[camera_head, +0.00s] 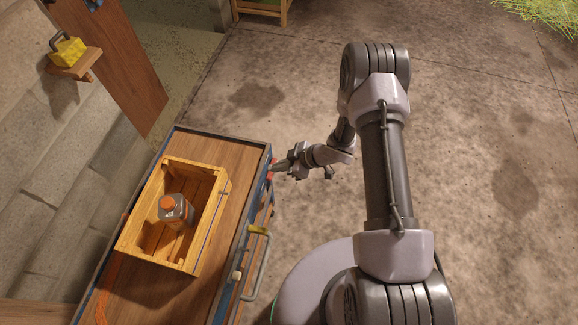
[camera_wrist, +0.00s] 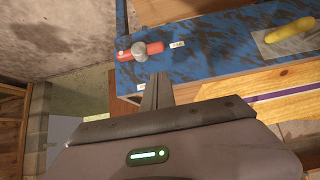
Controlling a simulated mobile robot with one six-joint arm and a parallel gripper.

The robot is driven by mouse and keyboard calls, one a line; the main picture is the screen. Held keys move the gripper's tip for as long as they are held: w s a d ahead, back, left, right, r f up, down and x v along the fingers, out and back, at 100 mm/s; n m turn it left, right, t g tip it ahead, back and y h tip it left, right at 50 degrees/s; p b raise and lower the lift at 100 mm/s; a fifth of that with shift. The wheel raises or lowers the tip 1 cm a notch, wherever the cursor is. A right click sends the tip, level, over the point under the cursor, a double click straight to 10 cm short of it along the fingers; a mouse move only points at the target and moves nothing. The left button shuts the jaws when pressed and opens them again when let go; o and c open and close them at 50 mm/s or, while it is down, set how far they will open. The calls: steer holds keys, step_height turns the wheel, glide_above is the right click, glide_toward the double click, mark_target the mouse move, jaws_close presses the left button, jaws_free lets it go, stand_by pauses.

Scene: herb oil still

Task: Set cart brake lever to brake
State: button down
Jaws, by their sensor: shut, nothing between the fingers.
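The cart (camera_head: 222,150) has a wooden top and a blue side. Its brake lever (camera_wrist: 154,48) is a red bar with a grey knob on the blue panel (camera_wrist: 215,45) in the wrist view. I cannot read either label. In the head view only a bit of red (camera_head: 269,177) shows beside the gripper. My gripper (camera_wrist: 157,78) is shut and empty, its fingertips just below the lever in the wrist view. I cannot tell whether they touch the panel.
A wooden crate (camera_head: 222,205) stands on the cart with an orange-capped bottle (camera_head: 177,210) inside. A yellow handle (camera_wrist: 290,38) and a metal rail (camera_head: 262,270) are on the cart's side. A stone wall with a small shelf (camera_head: 75,65) is at left. The floor at right is clear.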

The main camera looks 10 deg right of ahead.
mark_target(269, 175)
steer(key=f+b, duration=0.1)
steer(key=f, duration=0.1)
steer(key=a+f+b, duration=0.1)
steer(key=f, duration=0.2)
steer(key=shift+w, duration=0.2)
